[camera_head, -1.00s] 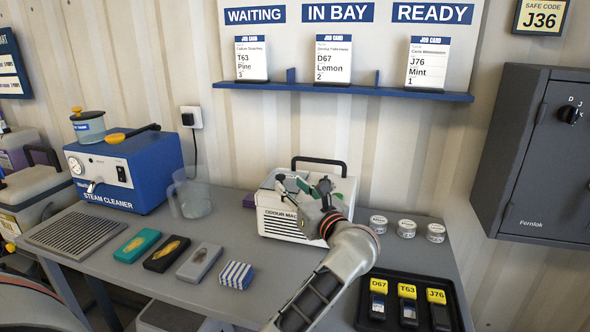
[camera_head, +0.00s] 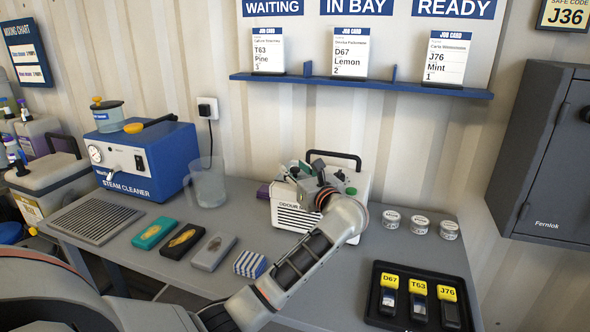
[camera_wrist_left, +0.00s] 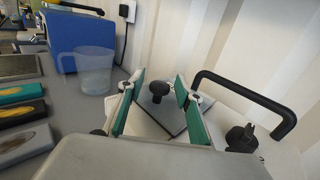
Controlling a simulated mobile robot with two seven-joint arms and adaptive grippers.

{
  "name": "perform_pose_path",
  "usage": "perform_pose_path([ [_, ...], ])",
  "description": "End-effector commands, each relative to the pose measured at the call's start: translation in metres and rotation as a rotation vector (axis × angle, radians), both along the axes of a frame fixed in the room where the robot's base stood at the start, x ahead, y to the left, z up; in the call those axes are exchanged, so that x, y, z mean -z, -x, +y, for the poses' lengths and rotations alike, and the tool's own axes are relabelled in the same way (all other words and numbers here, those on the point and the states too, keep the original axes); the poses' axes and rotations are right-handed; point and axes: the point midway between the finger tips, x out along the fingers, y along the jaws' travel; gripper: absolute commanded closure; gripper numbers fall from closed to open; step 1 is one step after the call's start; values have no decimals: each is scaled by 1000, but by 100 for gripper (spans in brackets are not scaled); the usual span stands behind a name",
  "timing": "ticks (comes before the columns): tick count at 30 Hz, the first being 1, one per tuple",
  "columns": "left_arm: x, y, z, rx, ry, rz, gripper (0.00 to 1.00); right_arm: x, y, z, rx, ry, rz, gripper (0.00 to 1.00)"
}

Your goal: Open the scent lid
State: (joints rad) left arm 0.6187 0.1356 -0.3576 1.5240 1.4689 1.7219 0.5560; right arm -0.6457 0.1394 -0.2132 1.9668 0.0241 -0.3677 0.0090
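The white odour machine (camera_head: 296,216) stands on the bench, with a black carry handle (camera_head: 345,155) at its back. My left gripper (camera_head: 305,172) is over its top and hides much of it in the head view. In the left wrist view, the grey scent lid (camera_wrist_left: 178,118) carries a round black knob (camera_wrist_left: 158,90). The green-padded fingers of my left gripper (camera_wrist_left: 160,92) are apart, one on each side of the knob, with visible gaps. I cannot tell if the lid is raised at all. My right gripper is not in view.
A clear jug (camera_head: 208,185) and the blue steam cleaner (camera_head: 150,165) stand left of the machine. Small tins (camera_head: 420,224) and a black key tray (camera_head: 400,320) are to the right.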

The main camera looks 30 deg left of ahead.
Motion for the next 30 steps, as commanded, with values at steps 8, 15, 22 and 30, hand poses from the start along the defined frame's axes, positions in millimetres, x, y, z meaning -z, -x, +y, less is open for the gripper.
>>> perform_pose_path([
  [8, 0, 0, 0, 0, 0, 0, 100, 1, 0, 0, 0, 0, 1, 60],
  [15, -2, 0, 0, -1, 16, -5, 100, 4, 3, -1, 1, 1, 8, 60],
  [22, -8, 1, 3, -1, 109, -28, 100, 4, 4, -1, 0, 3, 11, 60],
  [30, -19, 4, 13, 0, 324, -83, 100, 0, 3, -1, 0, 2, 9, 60],
])
